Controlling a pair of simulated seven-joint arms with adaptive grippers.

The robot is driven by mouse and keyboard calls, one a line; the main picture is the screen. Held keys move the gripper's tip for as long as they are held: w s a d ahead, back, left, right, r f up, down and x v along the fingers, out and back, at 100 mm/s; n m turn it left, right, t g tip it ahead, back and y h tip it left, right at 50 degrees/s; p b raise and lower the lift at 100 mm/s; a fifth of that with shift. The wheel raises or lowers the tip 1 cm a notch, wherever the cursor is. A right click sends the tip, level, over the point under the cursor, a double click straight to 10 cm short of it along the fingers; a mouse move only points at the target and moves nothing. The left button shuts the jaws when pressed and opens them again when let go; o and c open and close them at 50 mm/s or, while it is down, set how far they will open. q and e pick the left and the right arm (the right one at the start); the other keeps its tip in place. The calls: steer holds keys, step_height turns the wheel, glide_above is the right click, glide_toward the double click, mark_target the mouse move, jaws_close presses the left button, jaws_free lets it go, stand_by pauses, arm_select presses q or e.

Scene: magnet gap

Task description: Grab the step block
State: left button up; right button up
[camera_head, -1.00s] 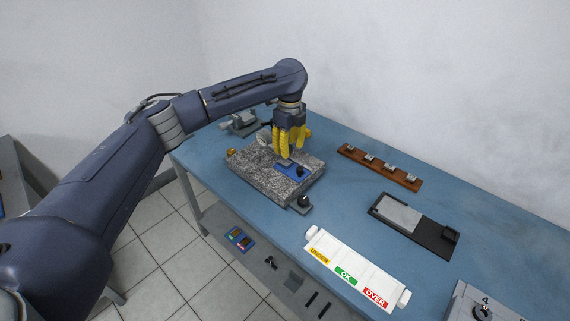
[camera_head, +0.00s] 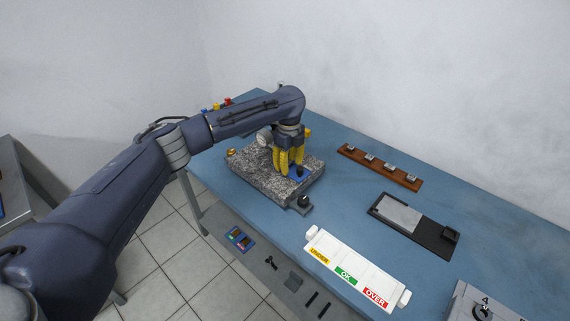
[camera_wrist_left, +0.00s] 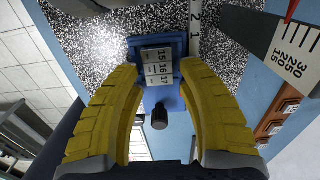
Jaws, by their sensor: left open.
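The step block (camera_wrist_left: 159,66) is a small metallic piece marked 15, 16 and 17. It sits in a blue holder (camera_wrist_left: 174,98) with a black knob, on the speckled granite plate (camera_wrist_left: 100,45). In the head view the blue holder (camera_head: 299,178) shows on the granite plate (camera_head: 255,180), and my gripper hides the block. My left gripper (camera_head: 288,172) is low over the holder with its yellow fingers pointing down. In the left wrist view its open fingers (camera_wrist_left: 159,72) stand on either side of the block, with gaps visible. My right gripper is not in view.
A wooden rack (camera_head: 380,167) with several small metal pieces lies behind to the right. A black tray (camera_head: 415,225) with a grey plate and a white UNDER/OK/OVER board (camera_head: 355,270) lie further right. Blue table lies bare between.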

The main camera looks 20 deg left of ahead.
arm_select(q)
jaws_close()
stand_by(0.4)
steer(key=shift+r, duration=0.15)
